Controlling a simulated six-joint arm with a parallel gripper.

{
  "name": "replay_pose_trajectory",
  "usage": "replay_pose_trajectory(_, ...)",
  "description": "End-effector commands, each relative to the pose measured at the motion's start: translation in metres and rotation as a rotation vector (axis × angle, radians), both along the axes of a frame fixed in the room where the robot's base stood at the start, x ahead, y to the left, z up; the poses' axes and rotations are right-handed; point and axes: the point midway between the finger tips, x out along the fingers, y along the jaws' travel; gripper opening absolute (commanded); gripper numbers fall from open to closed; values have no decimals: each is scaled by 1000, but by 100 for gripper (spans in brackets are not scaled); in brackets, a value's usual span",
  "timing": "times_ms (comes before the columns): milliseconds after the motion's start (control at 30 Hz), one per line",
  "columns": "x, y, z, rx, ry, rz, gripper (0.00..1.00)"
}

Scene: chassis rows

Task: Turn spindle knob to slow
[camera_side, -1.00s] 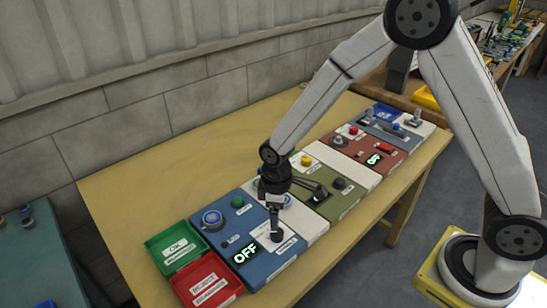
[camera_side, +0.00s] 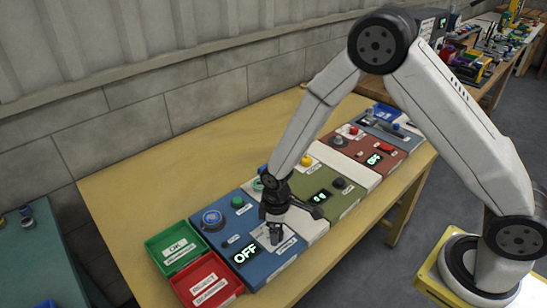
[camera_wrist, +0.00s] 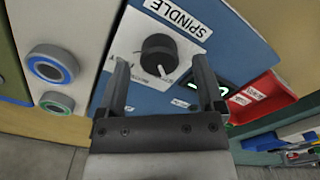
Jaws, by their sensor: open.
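The spindle knob (camera_wrist: 159,54) is a round black knob with a white pointer line, on a white plate beside the "SPINDLE" label (camera_wrist: 180,14) on the blue panel. In the wrist view the pointer is toward the bottom of the picture; the small print at its end is too small to read for certain. My gripper (camera_wrist: 161,85) is open, with one finger to each side of the knob and apart from it. In the side view my gripper (camera_side: 277,232) is over the front right part of the blue panel (camera_side: 262,268), hiding most of the knob.
A lit "OFF" display (camera_side: 245,254) is on the blue panel, near a large blue button (camera_side: 212,219) and a green button (camera_side: 238,202). A green tray (camera_side: 176,248) and a red tray (camera_side: 207,281) stand at left. Further panels run back to the right.

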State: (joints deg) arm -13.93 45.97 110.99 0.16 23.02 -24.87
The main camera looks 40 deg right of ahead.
Motion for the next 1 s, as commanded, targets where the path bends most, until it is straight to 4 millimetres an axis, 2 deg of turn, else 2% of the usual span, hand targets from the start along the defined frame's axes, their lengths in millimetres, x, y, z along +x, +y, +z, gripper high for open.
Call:
replay_pose_trajectory(200,0,0,-11,0,0,0,87)
replay_pose_trajectory(533,0,0,-13,1,-1,0,87)
replay_pose_trajectory(800,0,0,-12,0,0,0,1)
replay_pose_trajectory(1000,0,0,-12,0,0,-5,0)
